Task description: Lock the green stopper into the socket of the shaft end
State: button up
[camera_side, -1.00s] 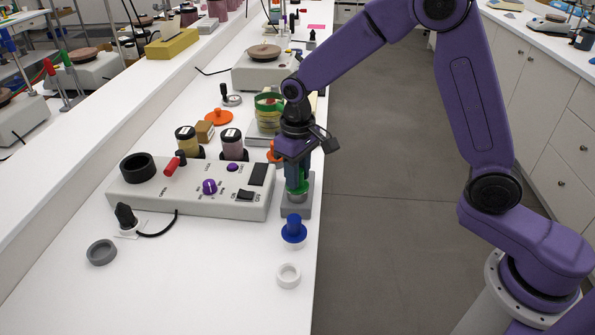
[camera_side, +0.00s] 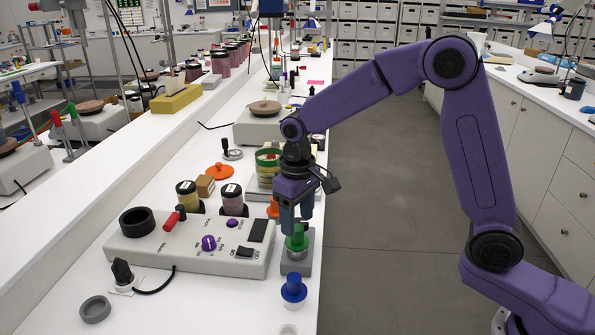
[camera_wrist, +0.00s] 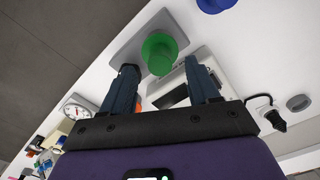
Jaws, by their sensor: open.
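The green stopper (camera_side: 297,241) stands upright at the grey shaft end (camera_side: 297,254) on a grey block (camera_side: 296,266). Its flange hides the socket mouth, so I cannot tell whether it is locked. In the wrist view the green stopper (camera_wrist: 160,54) shows its round top just beyond my fingertips, with the grey block (camera_wrist: 124,46) under it. My gripper (camera_side: 296,229) is open and empty, pointing down directly above the stopper. In the wrist view my gripper's two dark fingers (camera_wrist: 161,67) are spread wide, one on each side of the stopper.
A blue stopper (camera_side: 293,289) and a white ring (camera_side: 288,330) are in front of the block. A control box (camera_side: 180,254) with knobs and a red lever stands close on the left. Two jars (camera_side: 232,200) stand behind it. The bench edge is close on the right.

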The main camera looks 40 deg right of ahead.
notch_tip(320, 180, up, 12)
jog(key=r, duration=0.1)
jog(key=s+d+f+n, duration=0.3)
jog(key=s, duration=0.7)
jog(key=s+d+f+n, duration=0.3)
jog(key=s+f, duration=0.1)
jog(key=s, duration=0.6)
jog(key=s+d+f+n, duration=0.3)
jog(key=s+d, duration=0.1)
jog(key=s, duration=0.6)
jog(key=shift+f+n, duration=0.2)
jog(key=shift+n, duration=0.1)
jog(key=shift+c, duration=0.8)
notch_tip(320, 180, up, 2)
jog(key=m, duration=0.9)
send_over(297, 227)
jog(key=s, duration=0.1)
jog(key=shift+r, duration=0.15)
jog(key=shift+w+m, duration=0.3)
jog(key=shift+w, duration=0.15)
jog(key=shift+f, duration=4.55)
